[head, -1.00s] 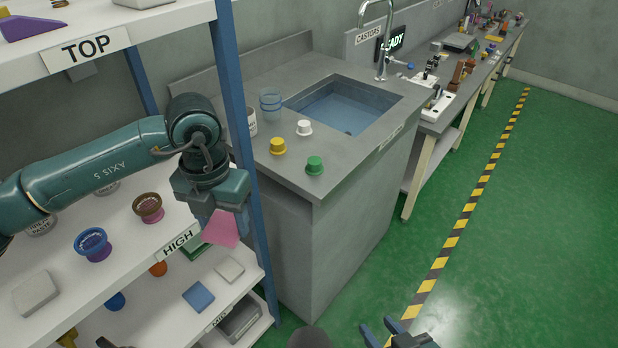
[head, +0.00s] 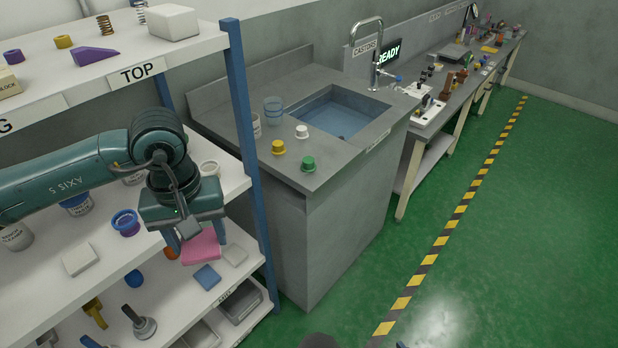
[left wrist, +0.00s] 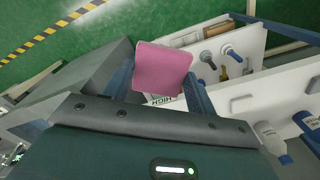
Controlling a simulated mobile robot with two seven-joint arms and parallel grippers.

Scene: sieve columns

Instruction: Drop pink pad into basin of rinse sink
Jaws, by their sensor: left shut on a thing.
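The pink pad (head: 202,246) is held between the fingers of my left gripper (head: 197,238), in front of the shelf rack. In the left wrist view the pink pad (left wrist: 162,70) shows as a flat square between the two blue fingers. The rinse sink basin (head: 338,112) is a blue-lined recess in the grey counter, to the right of the rack and farther back. My left gripper is apart from it, with the rack's blue post between them in the picture. My right gripper cannot be made out in the head view.
The rack's blue post (head: 247,140) stands between my left arm and the counter (head: 330,165). Yellow (head: 278,147), white (head: 301,132) and green (head: 308,163) capped pieces and a clear cup (head: 273,110) stand near the basin. A tap (head: 375,55) rises behind it. Green floor is free at right.

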